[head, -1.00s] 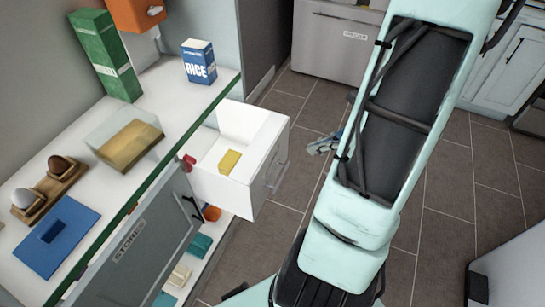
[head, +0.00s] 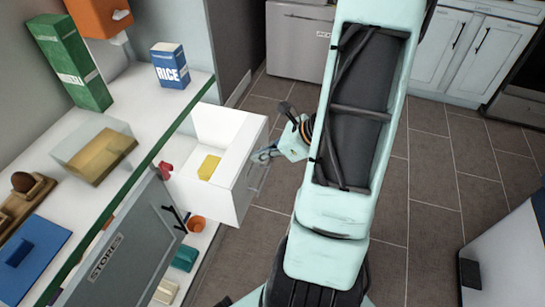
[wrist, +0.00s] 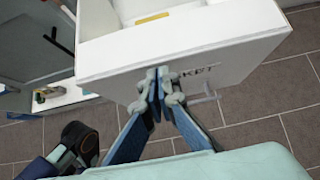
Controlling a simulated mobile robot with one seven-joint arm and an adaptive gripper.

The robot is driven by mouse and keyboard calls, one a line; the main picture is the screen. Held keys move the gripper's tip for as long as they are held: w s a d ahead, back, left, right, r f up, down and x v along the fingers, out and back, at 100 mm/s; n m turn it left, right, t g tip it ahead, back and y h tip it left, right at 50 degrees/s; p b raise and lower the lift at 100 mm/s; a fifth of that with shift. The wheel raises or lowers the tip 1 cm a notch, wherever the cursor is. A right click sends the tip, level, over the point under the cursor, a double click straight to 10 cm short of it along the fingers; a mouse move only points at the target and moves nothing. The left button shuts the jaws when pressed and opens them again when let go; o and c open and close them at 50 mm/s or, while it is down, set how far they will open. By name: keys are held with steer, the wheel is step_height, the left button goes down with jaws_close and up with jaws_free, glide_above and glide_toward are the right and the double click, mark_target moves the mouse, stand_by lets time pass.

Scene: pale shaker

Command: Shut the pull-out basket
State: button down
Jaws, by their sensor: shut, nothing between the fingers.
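The white pull-out basket (head: 232,185) stands out from under the counter at the left of the head view, with a yellow block (head: 208,167) inside. Its front (wrist: 115,78) fills the upper wrist view, with part of a label reading "KET" and a clear handle (wrist: 205,98) low on it. My gripper (head: 262,157) is at the outer side of this front. In the wrist view its closed fingertips (wrist: 160,85) overlap the front just below the top edge, left of the handle. They hold nothing. I cannot tell whether they touch the front.
A grey door marked "STORES" (head: 120,250) stands open beside the basket. The white counter (head: 120,165) holds a rice box (head: 170,65), a green box (head: 68,62) and a clear-covered dish (head: 95,152).

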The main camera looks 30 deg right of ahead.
steer(key=shift+w+a, duration=0.2)
stand_by(0.3)
steer(key=w+a+b, duration=0.2)
steer(key=w+a, duration=0.9)
steer(key=w, duration=0.3)
steer(key=shift+w+a, duration=0.2)
steer(key=shift+w, duration=0.2)
steer(key=shift+d, duration=0.1)
